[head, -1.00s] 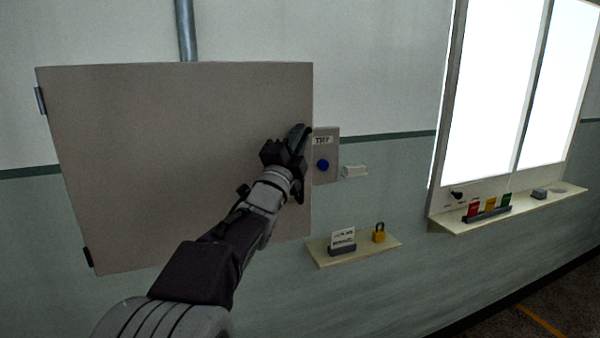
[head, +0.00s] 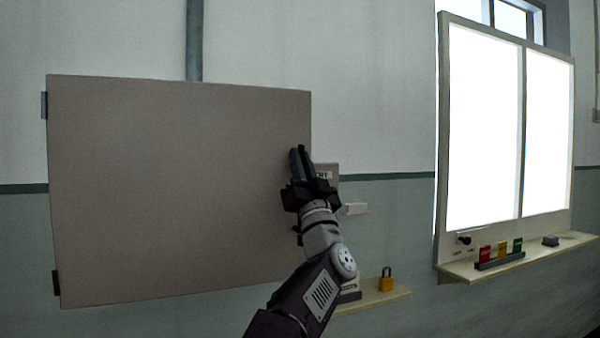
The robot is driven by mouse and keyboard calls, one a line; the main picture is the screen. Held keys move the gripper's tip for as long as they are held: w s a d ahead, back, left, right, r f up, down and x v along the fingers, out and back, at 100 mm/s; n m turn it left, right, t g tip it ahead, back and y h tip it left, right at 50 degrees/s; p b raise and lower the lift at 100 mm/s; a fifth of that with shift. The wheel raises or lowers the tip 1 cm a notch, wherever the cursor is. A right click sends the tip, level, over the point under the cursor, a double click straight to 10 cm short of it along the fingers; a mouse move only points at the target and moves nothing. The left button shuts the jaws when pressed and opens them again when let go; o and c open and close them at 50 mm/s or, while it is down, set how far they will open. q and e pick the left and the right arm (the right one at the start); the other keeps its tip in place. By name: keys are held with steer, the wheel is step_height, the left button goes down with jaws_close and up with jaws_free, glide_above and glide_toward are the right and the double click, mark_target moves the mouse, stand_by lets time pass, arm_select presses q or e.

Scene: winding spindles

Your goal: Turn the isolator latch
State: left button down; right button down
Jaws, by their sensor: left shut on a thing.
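A large grey-brown isolator cabinet door (head: 170,190) hangs on the wall, closed, with dark hinges on its left edge. My left gripper (head: 300,158) is at the door's right edge, pointing up along it. It is shut, with its fingers at the place of the latch. The latch itself is hidden behind the fingers, so its angle cannot be told. My right gripper is not in view.
A shelf (head: 397,295) below holds a yellow padlock (head: 386,281). A second shelf (head: 455,271) under the bright window holds a rack with coloured tags (head: 500,260).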

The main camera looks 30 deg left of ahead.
arm_select(q)
steer(key=n+g+y, duration=0.1)
steer(key=n+g+y+b, duration=0.1)
steer(key=n, duration=0.1)
steer(key=shift+w+f, duration=0.1)
steer(key=shift+f, duration=0.2)
steer(key=shift+r+n+g+y+b, duration=0.1)
steer(key=shift+n+g+y+b, duration=0.25)
steer(key=shift+n+g, duration=0.55)
steer(key=shift+r+n+g+y+b, duration=0.1)
steer(key=shift+n+g+y, duration=0.55)
steer(key=shift+n, duration=0.35)
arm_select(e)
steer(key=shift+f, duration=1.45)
arm_select(q)
steer(key=shift+d+n+g, duration=0.1)
steer(key=shift+n+g, duration=0.2)
steer(key=shift+g, duration=0.05)
steer(key=c, duration=1.4)
jaws_free()
steer(key=shift+w+f, duration=0.1)
